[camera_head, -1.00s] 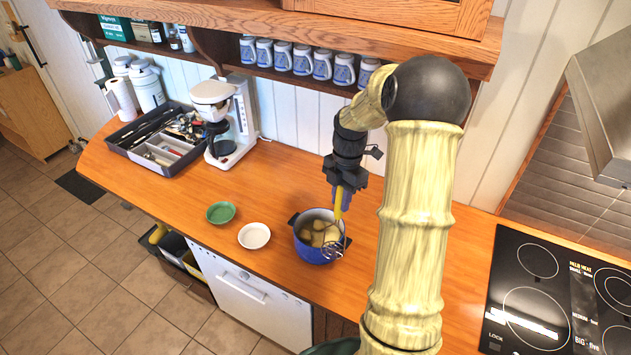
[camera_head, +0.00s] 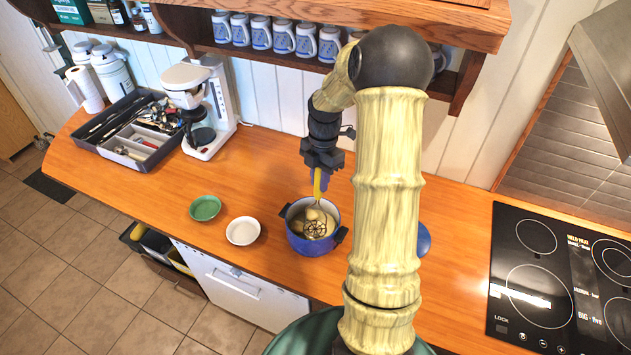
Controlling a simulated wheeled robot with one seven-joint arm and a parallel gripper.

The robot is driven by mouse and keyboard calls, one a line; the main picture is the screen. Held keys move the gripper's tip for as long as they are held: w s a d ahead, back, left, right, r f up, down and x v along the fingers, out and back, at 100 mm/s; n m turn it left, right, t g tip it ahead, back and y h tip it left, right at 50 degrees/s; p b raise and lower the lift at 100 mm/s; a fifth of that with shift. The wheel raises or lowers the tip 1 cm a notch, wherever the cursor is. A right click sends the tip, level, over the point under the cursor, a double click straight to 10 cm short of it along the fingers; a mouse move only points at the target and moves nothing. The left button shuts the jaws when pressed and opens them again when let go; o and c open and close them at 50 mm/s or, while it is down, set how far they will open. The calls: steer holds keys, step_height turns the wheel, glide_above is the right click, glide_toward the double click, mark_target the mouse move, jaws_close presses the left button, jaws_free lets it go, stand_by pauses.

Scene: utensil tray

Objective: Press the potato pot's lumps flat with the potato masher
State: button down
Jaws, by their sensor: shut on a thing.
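The blue potato pot (camera_head: 308,247) stands on the wooden counter with pale yellow lumps (camera_head: 303,222) inside. My gripper (camera_head: 321,172) is above the pot, shut on the yellow handle of the potato masher (camera_head: 317,186). The masher points down, and its wire head is inside the pot's opening, over or against the lumps. I cannot tell whether the head touches them. The handle's upper end is hidden by the gripper.
A white bowl (camera_head: 243,231) and a green bowl (camera_head: 205,208) sit left of the pot. A coffee maker (camera_head: 205,105) and utensil tray (camera_head: 130,125) stand farther left. A blue round thing (camera_head: 423,239) is partly hidden behind my arm. The cooktop (camera_head: 560,280) is at right.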

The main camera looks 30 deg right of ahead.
mark_target(318, 193)
steer(key=shift+a+f, duration=0.1)
steer(key=shift+f, duration=0.8)
steer(key=shift+w+f+b, duration=0.25)
steer(key=shift+w+b, duration=0.05)
steer(key=shift+w, duration=0.1)
steer(key=shift+s+r, duration=0.15)
steer(key=shift+s, duration=0.05)
steer(key=shift+w+f, duration=0.1)
steer(key=shift+f, duration=0.35)
steer(key=shift+f+b, duration=0.8)
steer(key=shift+f, duration=0.75)
stand_by(0.3)
